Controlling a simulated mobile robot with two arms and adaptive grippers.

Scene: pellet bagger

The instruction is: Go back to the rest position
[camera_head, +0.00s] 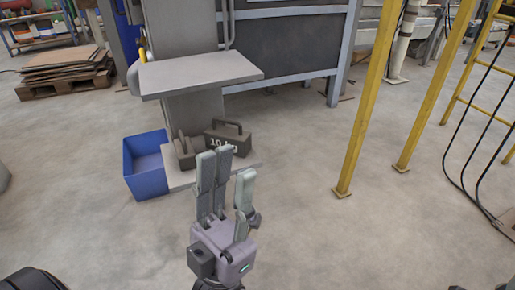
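My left gripper (226,172) is in the lower middle of the head view, with its fingers pointing up and away from me. Two fingers stand on its left side and one on its right, with a gap between them. It is open, and nothing shows between the fingers. In the picture its fingertips overlap the lower plate and the weights behind it; I cannot tell how far apart they are in depth. My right gripper is not in view.
A blue bin (130,178) stands on the floor beside a plate with a 10 kg weight (228,136) and another weight (183,154). A grey shelf (200,74) juts out above. Yellow posts (365,110) stand right. Cardboard (62,64) lies on a pallet. Nearby floor is clear.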

